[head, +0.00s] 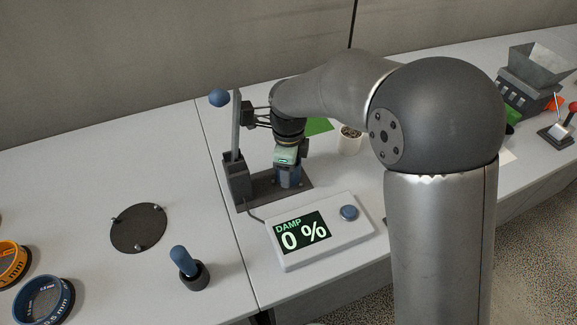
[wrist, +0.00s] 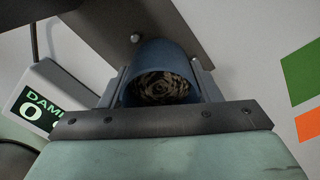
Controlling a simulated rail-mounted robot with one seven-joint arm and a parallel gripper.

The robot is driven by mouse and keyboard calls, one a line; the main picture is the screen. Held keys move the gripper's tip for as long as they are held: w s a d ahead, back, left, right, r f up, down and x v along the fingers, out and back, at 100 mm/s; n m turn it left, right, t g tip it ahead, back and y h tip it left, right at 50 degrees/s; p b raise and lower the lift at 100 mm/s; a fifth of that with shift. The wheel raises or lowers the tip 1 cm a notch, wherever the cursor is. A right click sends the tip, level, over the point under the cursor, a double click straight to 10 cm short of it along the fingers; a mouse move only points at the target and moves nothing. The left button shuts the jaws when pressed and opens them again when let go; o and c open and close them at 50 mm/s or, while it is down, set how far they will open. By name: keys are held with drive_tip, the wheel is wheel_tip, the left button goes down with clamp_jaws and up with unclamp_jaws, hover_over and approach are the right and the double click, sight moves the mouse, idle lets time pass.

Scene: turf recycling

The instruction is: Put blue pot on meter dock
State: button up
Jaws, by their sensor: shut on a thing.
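The blue pot (head: 289,177) is held upright or nearly so in my gripper (head: 287,161), over the dark base plate of the meter dock (head: 243,200). In the wrist view the pot (wrist: 148,54) sits between my fingers, with brown crumbly material inside. The dock's dark plate (wrist: 100,22) shows behind the pot. I cannot tell whether the pot's bottom touches the plate. The dock has an upright post with a blue ball-ended lever (head: 219,98). Its wired display (head: 303,232) reads DAMP 0 % and has a blue button (head: 349,213).
A white cup (head: 349,141) and a green patch (head: 320,126) are behind the dock. A blue-handled tool (head: 186,263), a dark round plate (head: 138,230), an orange ring (head: 12,264) and a blue ring (head: 42,301) are left. A grey hopper (head: 535,76) stands far right.

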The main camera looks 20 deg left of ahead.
drive_tip(key=shift+f+b, duration=0.3)
drive_tip(key=shift+f, duration=0.1)
drive_tip(key=shift+s+d+f, duration=0.2)
drive_tip(key=shift+s+f, duration=0.05)
drive_tip(key=shift+f, duration=0.2)
drive_tip(key=o, duration=1.1)
wheel_tip(320, 180, up, 19)
drive_tip(key=shift+f+p, duration=0.1)
drive_tip(key=shift+p, duration=0.2)
